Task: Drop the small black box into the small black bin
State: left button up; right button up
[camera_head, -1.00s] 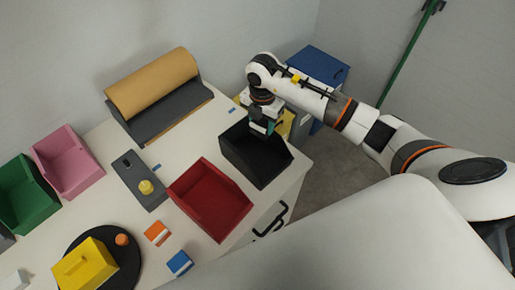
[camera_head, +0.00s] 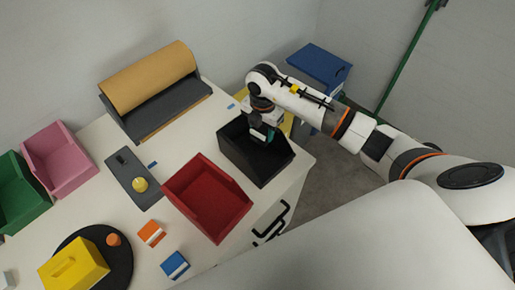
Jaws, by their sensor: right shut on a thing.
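The small black bin (camera_head: 259,165) stands near the right edge of the white table, just right of the red bin. My right gripper (camera_head: 268,134) points down into the bin's opening, its fingers at or below the rim level. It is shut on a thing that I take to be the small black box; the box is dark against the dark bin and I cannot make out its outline. My left gripper is not in view.
A red bin (camera_head: 208,198) stands close beside the black bin. A brown paper roll (camera_head: 148,77) is at the back. A yellow box (camera_head: 74,263) sits on a black disc (camera_head: 121,264). Orange (camera_head: 151,232) and blue (camera_head: 175,265) small boxes lie in front.

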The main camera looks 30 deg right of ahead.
jog(key=o, duration=1)
notch_tip(320, 180, up, 12)
jog(key=shift+b, duration=1.05)
jog(key=shift+a, duration=0.1)
